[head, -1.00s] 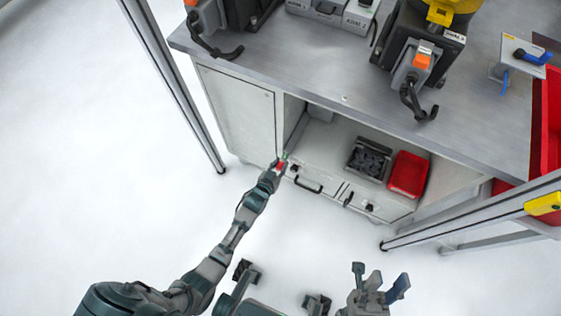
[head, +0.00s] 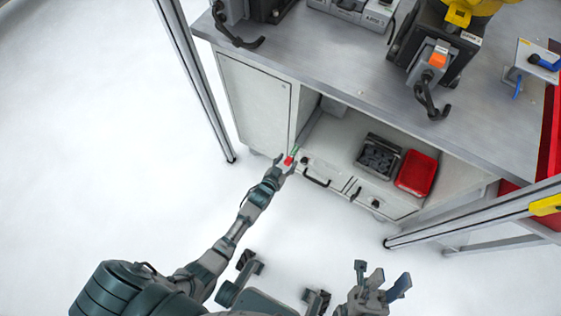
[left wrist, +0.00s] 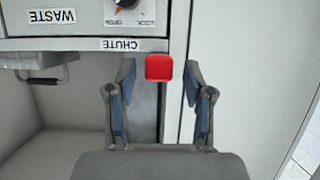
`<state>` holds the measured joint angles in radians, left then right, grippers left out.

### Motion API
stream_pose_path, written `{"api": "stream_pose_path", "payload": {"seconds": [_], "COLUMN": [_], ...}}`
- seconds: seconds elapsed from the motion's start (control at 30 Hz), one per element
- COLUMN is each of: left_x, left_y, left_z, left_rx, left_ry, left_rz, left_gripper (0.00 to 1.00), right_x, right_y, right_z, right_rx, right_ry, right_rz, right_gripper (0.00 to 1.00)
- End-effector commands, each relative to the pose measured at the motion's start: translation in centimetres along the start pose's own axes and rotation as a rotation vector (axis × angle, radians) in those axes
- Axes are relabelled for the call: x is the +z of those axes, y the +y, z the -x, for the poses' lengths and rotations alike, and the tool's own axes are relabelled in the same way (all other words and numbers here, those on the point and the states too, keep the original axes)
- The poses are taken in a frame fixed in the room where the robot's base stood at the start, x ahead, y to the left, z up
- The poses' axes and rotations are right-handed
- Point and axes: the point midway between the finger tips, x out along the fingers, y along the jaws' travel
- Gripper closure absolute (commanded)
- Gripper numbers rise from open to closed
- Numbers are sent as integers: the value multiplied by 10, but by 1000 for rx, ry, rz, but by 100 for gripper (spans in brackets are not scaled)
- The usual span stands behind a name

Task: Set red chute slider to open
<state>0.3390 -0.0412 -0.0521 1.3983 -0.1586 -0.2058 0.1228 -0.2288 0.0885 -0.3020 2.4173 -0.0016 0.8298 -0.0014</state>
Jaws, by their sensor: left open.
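The red chute slider (left wrist: 159,67) is a small red block on the cabinet front, beside a label reading CHUTE (left wrist: 122,45), upside down in the left wrist view. In the head view the red slider (head: 288,160) shows just beyond my left gripper (head: 280,172), with a green patch above it. My left gripper (left wrist: 159,78) is open, with one finger on each side of the red block and visible gaps between. Whether the fingers reach to its depth I cannot tell. My right gripper (head: 380,284) is open and empty, low in the head view, away from the cabinet.
A rotary knob marked OPEN and LOCK (left wrist: 126,4) and a WASTE label (left wrist: 52,15) are near the slider. A red bin (head: 416,174) and a dark tray (head: 378,156) sit on the lower shelf. A metal post (head: 195,80) stands left; the floor is clear.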

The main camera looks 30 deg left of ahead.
Motion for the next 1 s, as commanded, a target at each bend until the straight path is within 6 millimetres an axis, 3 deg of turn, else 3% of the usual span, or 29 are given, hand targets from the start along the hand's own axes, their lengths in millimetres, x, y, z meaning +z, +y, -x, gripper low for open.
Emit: {"api": "stream_pose_path", "payload": {"seconds": [0.3, 0.5, 0.67, 1.0], "left_x": [3, 3, 2, 2], "left_y": [0, 0, 0, 0], "left_z": [69, 100, 109, 110], "left_rx": [0, 1, 1, 1], "left_ry": [-4, -4, -4, -3], "left_rz": [1, 1, 1, 1], "left_gripper": [48, 48, 48, 48], "right_x": [0, 0, 0, 2], "right_y": [0, 0, 0, 1], "right_z": [0, 0, 0, 0], "right_rx": [-1, -1, -1, -1], "right_ry": [0, 0, 0, -1], "right_rz": [0, 0, 0, 0], "right_gripper": [60, 60, 60, 60]}}
